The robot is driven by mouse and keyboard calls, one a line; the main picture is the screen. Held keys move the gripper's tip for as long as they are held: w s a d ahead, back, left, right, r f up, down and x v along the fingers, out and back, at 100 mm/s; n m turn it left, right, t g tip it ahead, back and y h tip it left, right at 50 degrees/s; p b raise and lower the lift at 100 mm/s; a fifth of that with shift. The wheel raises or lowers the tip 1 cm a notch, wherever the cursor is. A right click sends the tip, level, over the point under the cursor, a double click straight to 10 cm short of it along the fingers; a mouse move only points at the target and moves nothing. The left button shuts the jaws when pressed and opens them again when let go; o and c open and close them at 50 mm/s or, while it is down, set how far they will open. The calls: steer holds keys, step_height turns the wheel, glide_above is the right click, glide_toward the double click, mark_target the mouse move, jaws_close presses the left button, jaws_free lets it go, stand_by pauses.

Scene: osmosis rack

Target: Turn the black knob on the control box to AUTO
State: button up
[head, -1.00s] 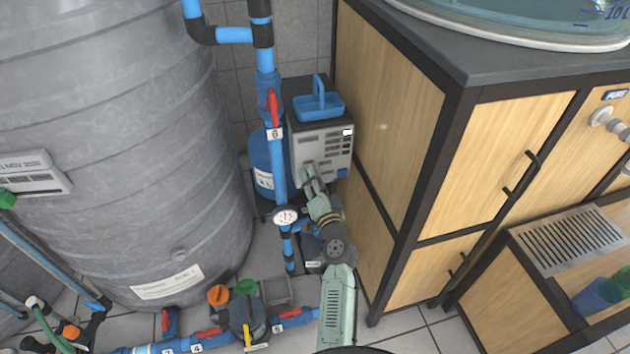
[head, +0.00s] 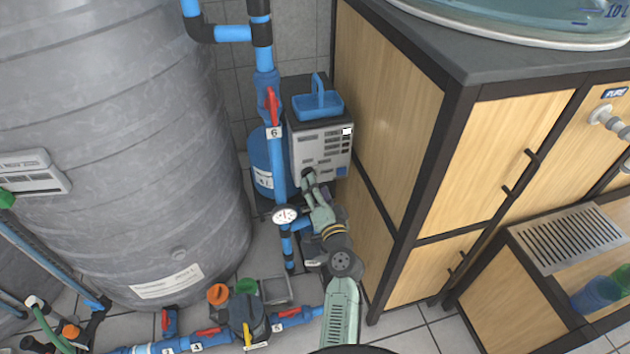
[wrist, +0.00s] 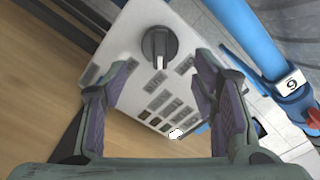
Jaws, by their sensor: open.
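The control box (head: 325,137) stands in the narrow gap between the blue upright pipe and the wooden cabinet. Its pale front panel (wrist: 122,55) fills the middle of the wrist view. The black knob (wrist: 157,46) is round with a white pointer line, which points down in the wrist picture. In the head view the knob (head: 308,173) sits low on the panel, at my fingertips. My gripper (wrist: 160,84) is open and empty. Its two fingers point at the panel, one to each side below the knob in the wrist picture. Labels beside the knob are too small to read.
A blue caddy (head: 318,105) sits on top of the box. The blue pipe with a red valve handle (head: 272,105) runs close on the left, with a pressure gauge (head: 285,215) lower down. The cabinet side (head: 385,120) closes off the right.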

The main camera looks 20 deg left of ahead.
steer(key=v, duration=0.3)
steer(key=shift+s+d, duration=0.2)
steer(key=shift+s, duration=0.15)
